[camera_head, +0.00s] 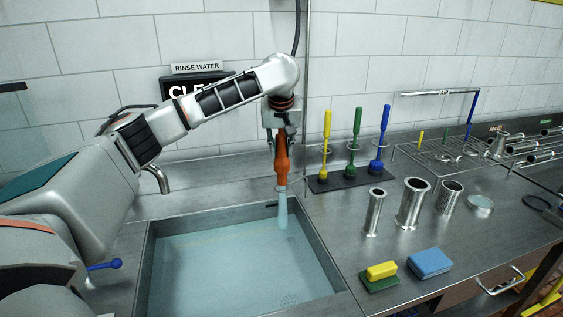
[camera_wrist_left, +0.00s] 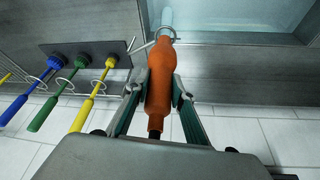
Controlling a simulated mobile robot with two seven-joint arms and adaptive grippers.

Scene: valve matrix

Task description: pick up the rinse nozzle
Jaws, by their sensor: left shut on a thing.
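The rinse nozzle (camera_head: 282,163) is orange and hangs upright over the back right of the sink, with a pale blue column (camera_head: 283,212) below its tip, perhaps water. My left gripper (camera_head: 281,138) is shut on the nozzle's upper body. In the left wrist view the nozzle (camera_wrist_left: 159,75) lies between the two fingers of my left gripper (camera_wrist_left: 160,98), which touch its sides. A thin metal ring (camera_wrist_left: 165,33) shows at its tip; I cannot tell if the nozzle still rests in it. My right gripper is not in view.
The sink (camera_head: 240,265) holds bluish water. To its right stand yellow, green and blue brushes on a dark mat (camera_head: 322,186), several metal cylinders (camera_head: 412,204), and two sponges (camera_head: 430,263). A faucet (camera_head: 157,178) is at the back left. A wire rack (camera_head: 455,155) stands farther right.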

